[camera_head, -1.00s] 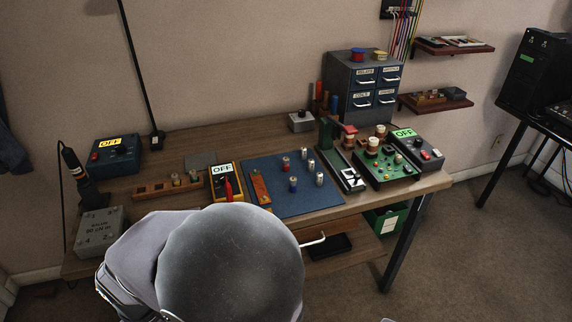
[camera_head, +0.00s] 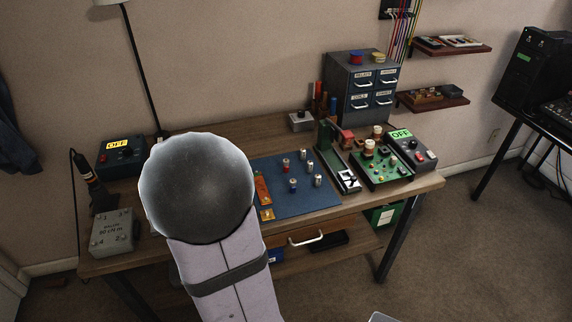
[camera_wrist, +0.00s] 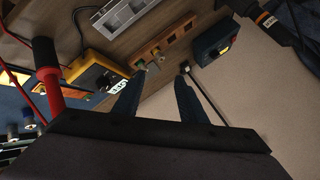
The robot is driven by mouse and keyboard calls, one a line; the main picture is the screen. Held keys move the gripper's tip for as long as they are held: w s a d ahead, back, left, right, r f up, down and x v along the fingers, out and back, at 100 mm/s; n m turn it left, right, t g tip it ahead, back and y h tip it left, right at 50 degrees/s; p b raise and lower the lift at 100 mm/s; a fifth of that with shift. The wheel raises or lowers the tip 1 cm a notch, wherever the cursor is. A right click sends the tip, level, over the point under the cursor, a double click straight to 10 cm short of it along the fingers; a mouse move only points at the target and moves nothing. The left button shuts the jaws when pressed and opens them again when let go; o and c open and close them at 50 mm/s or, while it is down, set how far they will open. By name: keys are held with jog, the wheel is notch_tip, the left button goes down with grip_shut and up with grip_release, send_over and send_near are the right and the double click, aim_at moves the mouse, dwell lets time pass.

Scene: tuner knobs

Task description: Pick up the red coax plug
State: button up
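The red coax plug (camera_head: 286,164) stands upright near the back left of the blue mat (camera_head: 265,168) in the head view. A blue plug (camera_head: 293,185) is in front of it, and several silver plugs (camera_head: 310,166) stand to its right. My gripper (camera_wrist: 161,78) shows in the wrist view with its two dark fingers apart and nothing between them. It points toward the wooden rack and meter area, left of the mat. In the head view my arm hides the gripper. I cannot make out the red coax plug in the wrist view.
In the wrist view, a yellow meter (camera_wrist: 92,78) marked OFF, a red probe (camera_wrist: 47,75) and a wooden rack (camera_wrist: 172,40) lie near the fingers. An orange strip (camera_head: 262,188) lies at the mat's left. A green board (camera_head: 385,172) stands right of the mat.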

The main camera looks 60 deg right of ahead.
jog(key=s+d+h, duration=0.2)
jog(key=d, duration=0.6)
jog(key=n+g+h+b, duration=0.1)
jog(key=g+h+b, duration=0.3)
jog(key=g+h, duration=0.1)
send_near(286, 161)
jog(key=shift+w+d+f, duration=0.35)
jog(key=shift+d, duration=0.2)
jog(key=shift+w+d+f, duration=0.35)
jog(key=shift+d, duration=0.2)
jog(key=shift+s+d+f+n, duration=0.15)
jog(key=shift+s+d+n, duration=0.15)
jog(key=shift+s, duration=0.1)
jog(key=shift+p+x, duration=0.8)
jog(key=shift+x, duration=2.8)
jog(key=shift+w, duration=0.1)
jog(key=shift+r, duration=0.25)
grip_shut()
